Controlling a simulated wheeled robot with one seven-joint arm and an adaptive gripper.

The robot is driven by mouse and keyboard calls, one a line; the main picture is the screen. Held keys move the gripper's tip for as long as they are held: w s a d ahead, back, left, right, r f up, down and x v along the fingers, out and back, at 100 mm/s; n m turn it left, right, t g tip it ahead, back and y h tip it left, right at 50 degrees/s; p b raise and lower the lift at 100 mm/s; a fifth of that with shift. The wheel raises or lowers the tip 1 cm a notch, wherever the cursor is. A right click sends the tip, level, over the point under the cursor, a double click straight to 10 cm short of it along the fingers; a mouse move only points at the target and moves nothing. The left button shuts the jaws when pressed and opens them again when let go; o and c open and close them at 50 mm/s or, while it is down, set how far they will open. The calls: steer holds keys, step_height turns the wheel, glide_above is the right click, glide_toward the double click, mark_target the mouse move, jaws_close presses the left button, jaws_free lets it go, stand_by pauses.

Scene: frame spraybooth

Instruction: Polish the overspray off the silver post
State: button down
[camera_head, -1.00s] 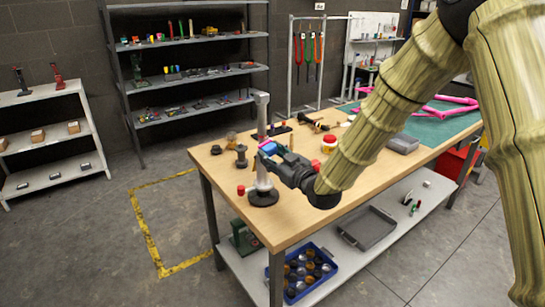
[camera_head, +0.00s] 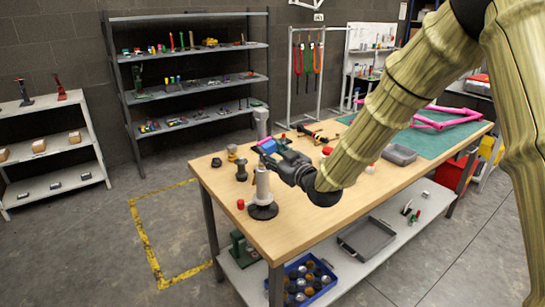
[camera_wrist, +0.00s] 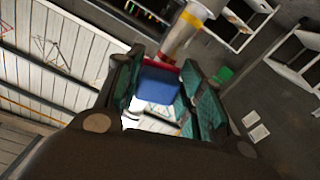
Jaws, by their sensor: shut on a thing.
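The silver post (camera_head: 262,186) stands upright on a round black base (camera_head: 263,211) near the left part of the wooden table. In the wrist view the post (camera_wrist: 178,42) is grey and carries a yellow band (camera_wrist: 192,18). My gripper (camera_head: 272,151) is beside the upper half of the post and hides part of it. It is shut on a blue block (camera_wrist: 157,86) with a red face (camera_wrist: 163,63). In the wrist view the red face is at the post's near side; I cannot tell whether they touch. The block also shows in the head view (camera_head: 267,146).
The wooden table (camera_head: 222,205) holds a dark grey fitting (camera_head: 241,170) and a small red piece (camera_head: 240,204) left of the post. A grey tray (camera_head: 399,155) and green mat lie to the right. A blue bin (camera_head: 303,280) sits on the lower shelf.

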mark_target(272, 153)
steer(key=shift+s, duration=0.1)
steer(key=shift+s+d, duration=0.2)
steer(key=shift+b+v, duration=0.3)
steer(key=shift+v, duration=2.3)
steer(key=shift+d, duration=0.1)
steer(key=v, duration=0.3)
